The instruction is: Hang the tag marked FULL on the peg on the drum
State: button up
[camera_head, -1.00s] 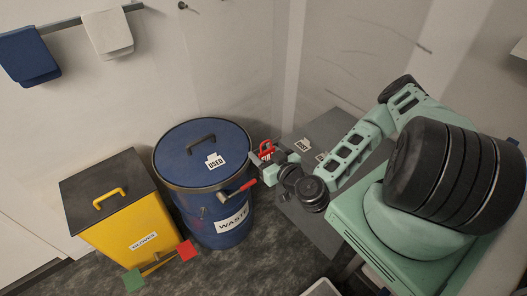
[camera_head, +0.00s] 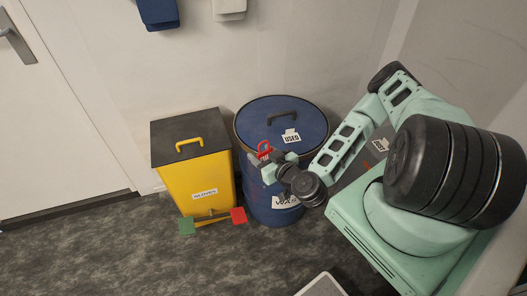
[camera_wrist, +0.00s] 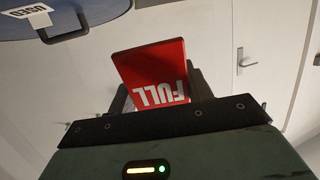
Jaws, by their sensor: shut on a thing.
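My gripper (camera_head: 272,160) is shut on the red tag (camera_head: 264,150), which shows beside the drum's lid edge in the head view. In the wrist view the tag (camera_wrist: 152,66) stands out from the jaws, with FULL in white, upside down. The blue drum (camera_head: 258,203) stands behind my gripper, its lid (camera_head: 262,112) bearing a dark handle. I cannot tell whether the tag touches the drum. The peg is not visible now; my arm covers part of the drum's front.
A white USED tag (camera_head: 291,136) lies on the drum lid. The floor (camera_head: 110,245) at front left is clear.

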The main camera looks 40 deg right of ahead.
notch_tip(320, 180, down, 36)
jog(key=w+m+g+h+b, duration=0.2)
jog(key=m+g+h+b, duration=0.5)
jog(key=b, duration=3.8)
jog(key=m+h, duration=0.3)
jog(key=shift+w+a+m+h, duration=0.2)
jog(key=shift+w+m+h, duration=0.1)
jog(key=shift+m+h, duration=0.1)
jog(key=shift+w+d+r, duration=0.1)
jog(key=shift+w+d+f+b, duration=0.25)
jog(key=shift+w+d+b, duration=0.1)
jog(key=shift+w+d, duration=0.85)
jog(key=shift+w+d+f+b, duration=0.2)
jog(key=shift+w+d+b, duration=0.15)
jog(key=shift+w+d, duration=0.8)
jog(key=shift+w+d+f+b, duration=0.3)
jog(key=shift+w+d, duration=0.4)
jog(key=shift+d, duration=0.95)
